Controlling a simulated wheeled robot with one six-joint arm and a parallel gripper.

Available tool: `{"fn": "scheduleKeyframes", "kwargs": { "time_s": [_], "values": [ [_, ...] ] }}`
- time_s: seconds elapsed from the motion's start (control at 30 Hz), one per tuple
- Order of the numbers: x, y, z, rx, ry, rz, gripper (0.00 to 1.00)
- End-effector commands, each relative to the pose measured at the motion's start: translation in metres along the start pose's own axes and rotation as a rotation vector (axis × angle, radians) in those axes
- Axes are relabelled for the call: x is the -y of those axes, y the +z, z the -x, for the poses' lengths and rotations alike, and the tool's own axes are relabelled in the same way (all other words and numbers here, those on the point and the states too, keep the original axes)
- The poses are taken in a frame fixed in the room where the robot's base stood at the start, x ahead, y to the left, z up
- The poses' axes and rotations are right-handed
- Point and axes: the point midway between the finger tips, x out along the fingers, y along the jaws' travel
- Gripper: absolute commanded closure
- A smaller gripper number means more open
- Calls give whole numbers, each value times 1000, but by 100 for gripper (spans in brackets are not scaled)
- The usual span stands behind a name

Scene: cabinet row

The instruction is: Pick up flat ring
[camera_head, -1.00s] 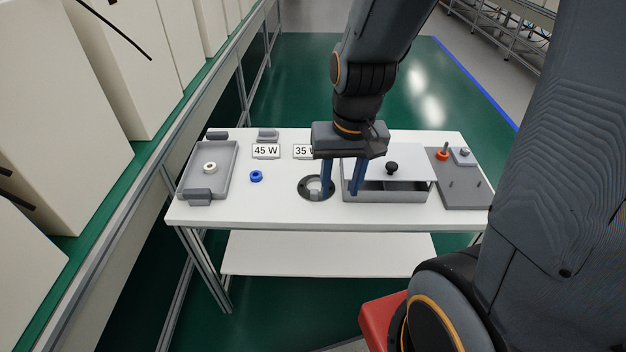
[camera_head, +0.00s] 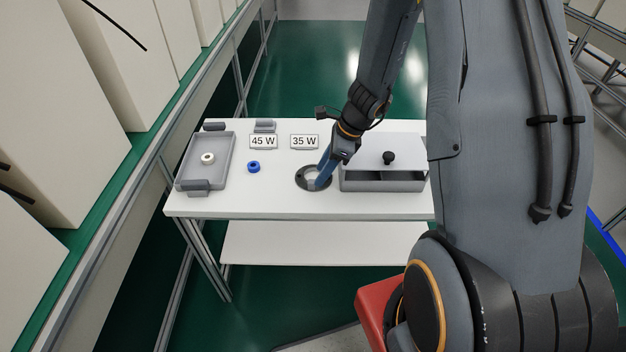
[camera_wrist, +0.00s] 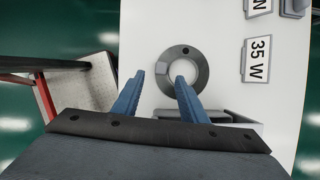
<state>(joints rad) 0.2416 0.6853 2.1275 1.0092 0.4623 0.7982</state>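The flat ring (camera_head: 301,178) is dark grey and lies flat on the white table, left of the grey box. In the wrist view the ring (camera_wrist: 203,72) shows a wide centre hole and a small hole in its band. My gripper (camera_head: 318,181) is over the ring, tilted, its blue fingers partly covering it in the head view. In the wrist view my gripper (camera_wrist: 160,74) has its fingers apart with nothing held. One finger overlaps the ring's lower edge; the other is left of the ring. I cannot tell whether they touch it.
A grey box (camera_head: 380,186) with a white, black-knobbed lid (camera_head: 365,156) stands right of the ring.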

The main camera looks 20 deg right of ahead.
Motion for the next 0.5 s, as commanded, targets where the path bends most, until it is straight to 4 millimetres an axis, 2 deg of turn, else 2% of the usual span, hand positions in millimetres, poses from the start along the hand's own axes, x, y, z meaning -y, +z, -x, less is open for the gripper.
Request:
{"fn": "scheduleKeyframes", "kwargs": {
  "time_s": [0.4,0.5],
  "values": [
    [0,4,-45,0,2,2,61],
    [1,4,-51,0,1,3,61]
  ]
}}
